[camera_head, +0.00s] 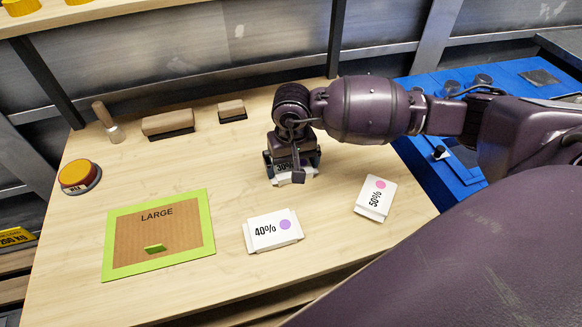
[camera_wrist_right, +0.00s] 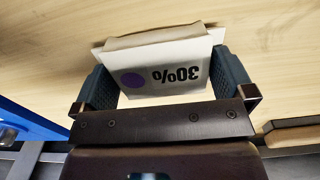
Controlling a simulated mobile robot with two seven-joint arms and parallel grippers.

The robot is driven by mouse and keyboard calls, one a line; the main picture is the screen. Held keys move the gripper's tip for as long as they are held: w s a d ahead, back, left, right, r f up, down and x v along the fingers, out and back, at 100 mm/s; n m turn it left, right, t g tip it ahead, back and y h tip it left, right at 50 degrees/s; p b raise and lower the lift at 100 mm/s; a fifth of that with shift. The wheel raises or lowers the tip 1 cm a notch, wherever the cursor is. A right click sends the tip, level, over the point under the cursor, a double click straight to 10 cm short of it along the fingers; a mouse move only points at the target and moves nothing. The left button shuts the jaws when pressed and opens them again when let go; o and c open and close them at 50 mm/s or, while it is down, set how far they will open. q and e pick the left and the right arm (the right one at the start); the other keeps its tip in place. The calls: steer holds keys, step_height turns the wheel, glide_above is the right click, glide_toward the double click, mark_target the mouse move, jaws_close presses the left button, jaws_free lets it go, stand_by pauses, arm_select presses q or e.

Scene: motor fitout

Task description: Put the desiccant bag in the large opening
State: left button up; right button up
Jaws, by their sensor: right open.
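A white bag marked 30% with a purple dot shows in the right wrist view (camera_wrist_right: 165,68). In the head view only part of this 30% bag (camera_head: 290,178) shows under my right gripper (camera_head: 292,165). My right gripper is open, with its two fingers (camera_wrist_right: 165,85) on either side of the bag. I cannot tell whether they touch it. A 40% bag (camera_head: 262,236) with a purple dot and a 50% bag (camera_head: 378,190) with a pink dot lie on the table. The brown panel marked LARGE (camera_head: 135,232) has a green border and a small green patch. My left gripper is not in view.
A wooden-handled tool (camera_head: 106,119) and two brushes (camera_head: 168,123) (camera_head: 231,109) lie along the back. A blue surface (camera_head: 445,110) adjoins the right side. The wooden table between the panel and back items is clear.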

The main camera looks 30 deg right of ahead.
steer(key=shift+f, duration=0.15)
steer(key=c, duration=0.7)
